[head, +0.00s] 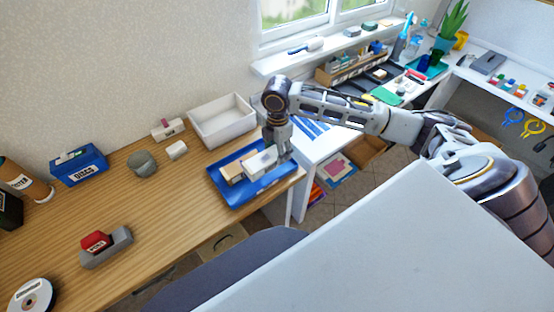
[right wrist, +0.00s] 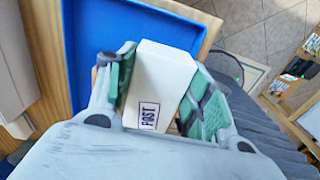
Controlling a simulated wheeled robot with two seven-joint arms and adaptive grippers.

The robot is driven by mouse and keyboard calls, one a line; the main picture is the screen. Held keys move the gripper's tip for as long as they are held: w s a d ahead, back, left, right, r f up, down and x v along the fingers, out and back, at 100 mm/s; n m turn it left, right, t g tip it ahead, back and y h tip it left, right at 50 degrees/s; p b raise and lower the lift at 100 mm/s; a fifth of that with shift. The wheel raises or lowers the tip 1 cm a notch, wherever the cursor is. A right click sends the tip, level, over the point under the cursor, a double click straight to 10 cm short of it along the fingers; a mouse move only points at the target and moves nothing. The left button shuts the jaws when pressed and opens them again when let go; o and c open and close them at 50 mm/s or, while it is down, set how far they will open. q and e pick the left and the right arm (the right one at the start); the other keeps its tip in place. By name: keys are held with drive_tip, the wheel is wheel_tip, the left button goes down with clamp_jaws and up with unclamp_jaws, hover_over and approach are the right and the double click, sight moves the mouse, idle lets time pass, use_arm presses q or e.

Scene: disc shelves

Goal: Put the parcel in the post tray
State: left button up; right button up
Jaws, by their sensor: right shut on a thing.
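A white box-shaped parcel (right wrist: 163,80) marked POST sits between the green-padded fingers of my right gripper (right wrist: 160,98) in the right wrist view. In the head view the right gripper (head: 278,152) points down, shut on the white parcel (head: 261,164) over the blue tray (head: 241,203). I cannot tell whether the parcel touches the tray floor. The blue tray also shows in the right wrist view (right wrist: 88,40), beside and behind the parcel. A tan and white box (head: 232,174) lies in the tray, left of the parcel. My left gripper is not in view.
An empty white bin (head: 222,121) stands behind the tray. A blue DISCS box (head: 78,165), a grey round object (head: 142,163) and a red item on a grey base (head: 105,247) stand left on the wooden desk (head: 170,225). The desk's edge lies just right of the tray.

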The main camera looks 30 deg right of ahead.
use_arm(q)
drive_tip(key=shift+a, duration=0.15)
use_arm(e)
drive_tip(key=shift+f, duration=0.35)
wheel_tip(320, 180, down, 3)
drive_tip(key=shift+f, duration=0.55)
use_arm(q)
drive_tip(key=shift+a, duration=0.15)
use_arm(e)
drive_tip(key=shift+f, duration=0.15)
drive_tip(key=o, duration=1.1)
